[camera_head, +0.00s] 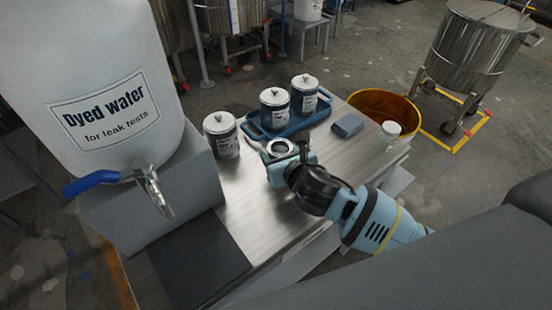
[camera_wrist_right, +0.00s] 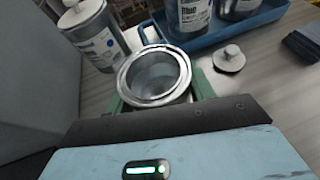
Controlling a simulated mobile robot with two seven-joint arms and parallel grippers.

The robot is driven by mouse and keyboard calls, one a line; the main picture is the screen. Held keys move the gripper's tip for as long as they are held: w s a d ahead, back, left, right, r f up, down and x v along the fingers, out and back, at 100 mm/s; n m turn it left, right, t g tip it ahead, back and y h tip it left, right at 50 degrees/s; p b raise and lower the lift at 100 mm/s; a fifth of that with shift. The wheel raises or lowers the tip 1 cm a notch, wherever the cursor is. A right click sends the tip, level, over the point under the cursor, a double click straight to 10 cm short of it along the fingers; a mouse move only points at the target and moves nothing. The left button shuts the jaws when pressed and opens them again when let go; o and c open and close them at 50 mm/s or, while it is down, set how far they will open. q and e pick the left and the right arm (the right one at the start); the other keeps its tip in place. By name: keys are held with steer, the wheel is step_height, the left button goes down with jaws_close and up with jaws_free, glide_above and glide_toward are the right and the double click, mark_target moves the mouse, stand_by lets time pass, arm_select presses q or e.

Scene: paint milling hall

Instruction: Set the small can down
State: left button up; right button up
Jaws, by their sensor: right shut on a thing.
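A small open metal can (camera_head: 280,147) is between the fingers of my right gripper (camera_head: 277,158), over the steel table (camera_head: 245,215). In the right wrist view the round rim of the small can (camera_wrist_right: 153,75) faces the camera, with green fingers on both sides. The gripper is shut on it. Its base is hidden, so I cannot tell whether it touches the table. A loose knobbed lid (camera_wrist_right: 229,59) lies to its right. My left gripper is not in view.
A lidded can (camera_head: 221,136) stands left of the blue tray (camera_head: 283,132), which holds two lidded cans. The dyed water container (camera_head: 105,95) is at left. The front table area is clear.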

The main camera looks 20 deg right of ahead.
steer(key=shift+w, duration=0.75)
step_height(320, 180, down, 4)
steer(key=shift+s+r+b, duration=0.1)
steer(key=shift+r+b, duration=0.05)
steer(key=shift+b, duration=0.25)
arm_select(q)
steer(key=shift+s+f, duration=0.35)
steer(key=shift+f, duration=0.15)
arm_select(e)
steer(key=shift+r, duration=0.1)
steer(key=o, duration=1)
steer(key=shift+f, duration=0.25)
steer(key=shift+c, duration=0.2)
